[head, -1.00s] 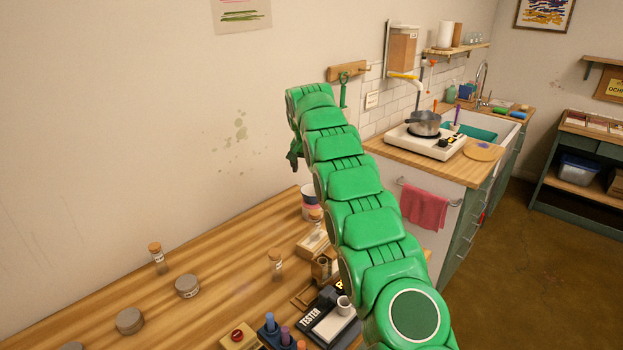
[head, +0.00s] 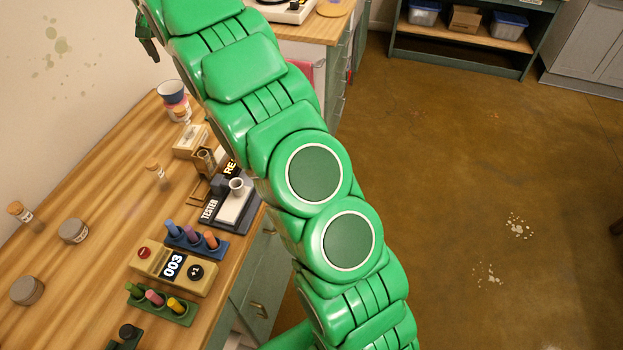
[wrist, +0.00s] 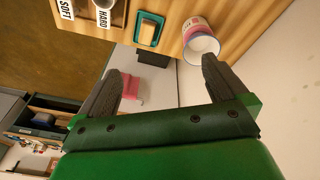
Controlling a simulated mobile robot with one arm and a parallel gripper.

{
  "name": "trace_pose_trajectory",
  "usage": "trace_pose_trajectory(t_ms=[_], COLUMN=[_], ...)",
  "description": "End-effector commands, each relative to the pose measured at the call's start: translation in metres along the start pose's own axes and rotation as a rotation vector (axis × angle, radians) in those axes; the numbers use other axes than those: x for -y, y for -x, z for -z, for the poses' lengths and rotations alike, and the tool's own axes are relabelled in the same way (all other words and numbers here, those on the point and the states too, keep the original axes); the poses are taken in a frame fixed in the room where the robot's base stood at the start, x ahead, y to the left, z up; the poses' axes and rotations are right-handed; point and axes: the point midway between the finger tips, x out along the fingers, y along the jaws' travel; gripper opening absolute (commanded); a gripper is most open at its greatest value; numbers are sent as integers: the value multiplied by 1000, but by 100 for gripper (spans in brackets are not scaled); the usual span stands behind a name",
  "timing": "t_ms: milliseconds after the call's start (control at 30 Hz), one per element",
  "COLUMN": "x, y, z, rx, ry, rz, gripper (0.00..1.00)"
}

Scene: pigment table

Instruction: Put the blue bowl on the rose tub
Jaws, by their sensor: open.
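The blue bowl (head: 171,88), dark blue outside and pale inside, sits upright on top of the rose tub (head: 176,101) at the far left end of the table in the head view. In the wrist view the bowl (wrist: 205,46) shows its pale inside, with part of the tub (wrist: 194,25) beyond it. My gripper (wrist: 160,66) is open and empty, its fingers apart. The right finger's tip is close to the bowl in the picture; I cannot tell whether they touch. In the head view only a dark part of the gripper shows at the top left.
A corked vial (head: 158,175) and grey lidded tins (head: 73,231) stand on the wooden table (head: 110,190). A tester (head: 232,205), a counter box (head: 172,268) and racks of coloured sticks (head: 196,241) line its front edge. The wall is close behind.

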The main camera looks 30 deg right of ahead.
Motion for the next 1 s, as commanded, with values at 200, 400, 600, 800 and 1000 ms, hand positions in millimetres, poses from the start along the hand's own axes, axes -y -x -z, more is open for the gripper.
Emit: trace_pose_trajectory(t_ms=[200, 400, 600, 800, 1000], x=[-34, -63, -91, -118, -142], y=[24, 40, 54, 65, 73], z=[-34, -69, -110, -155, -203], rx=[29, 58, 92, 123, 154], ry=[19, 40, 61, 83, 107], rz=[-14, -22, -26, -23, -14], gripper=[100, 100, 100, 100, 100])
